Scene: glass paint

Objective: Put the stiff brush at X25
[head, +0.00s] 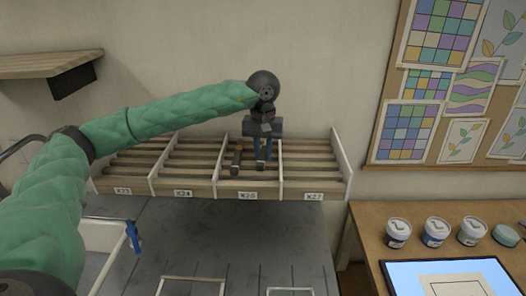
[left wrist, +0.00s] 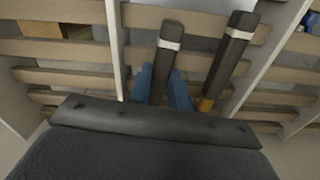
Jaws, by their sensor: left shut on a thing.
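My left gripper (head: 263,157) is over the third bay of the slatted wall shelf, whose label (head: 248,196) looks like X25. Its blue fingers point down and are shut on a dark handle with a white band, taken as the stiff brush (left wrist: 165,50); it also shows small between the fingers in the head view (head: 261,171). Its bristle end is hidden by the gripper. A second dark tool (head: 236,160) with a white band and a yellowish part lies beside it in the same bay, apart from the fingers; it also shows in the left wrist view (left wrist: 230,60). My right gripper is not in view.
Thin white dividers (head: 281,172) separate the bays. The bay over the X24 label (head: 183,193) and the bay over the X27 label (head: 314,196) look empty in the head view. Several paint jars (head: 435,232) stand on the wooden table (head: 368,222) at right.

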